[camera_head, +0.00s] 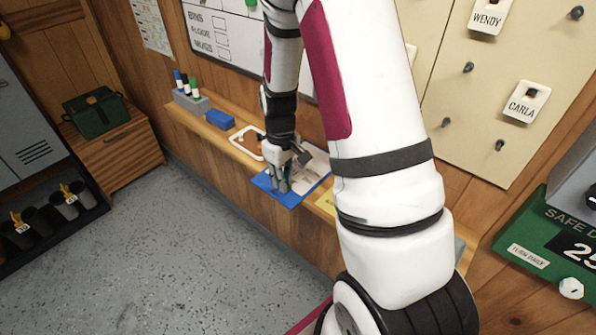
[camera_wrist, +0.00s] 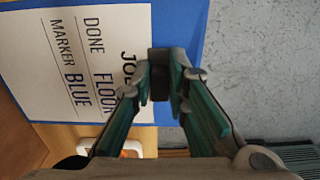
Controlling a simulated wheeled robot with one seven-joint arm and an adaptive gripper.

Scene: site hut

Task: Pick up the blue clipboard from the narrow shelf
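The blue clipboard (camera_head: 290,199) lies on the narrow shelf (camera_head: 222,138), with its near edge sticking out past the shelf front. It carries a white printed sheet and shows large in the wrist view (camera_wrist: 182,25). A dark clip (camera_wrist: 160,75) sits at the end of the sheet. My gripper (camera_head: 281,184) points down at the clipboard. In the wrist view its green-padded fingers (camera_wrist: 164,72) stand on either side of the clip, close against it with no clear gap. Actual contact is hard to make out.
Left along the shelf are a marker holder (camera_head: 189,101), a blue block (camera_head: 220,119) and a white-framed item (camera_head: 246,142). A peg board with name tags (camera_head: 505,90) hangs above. The grey floor (camera_head: 205,250) is clear.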

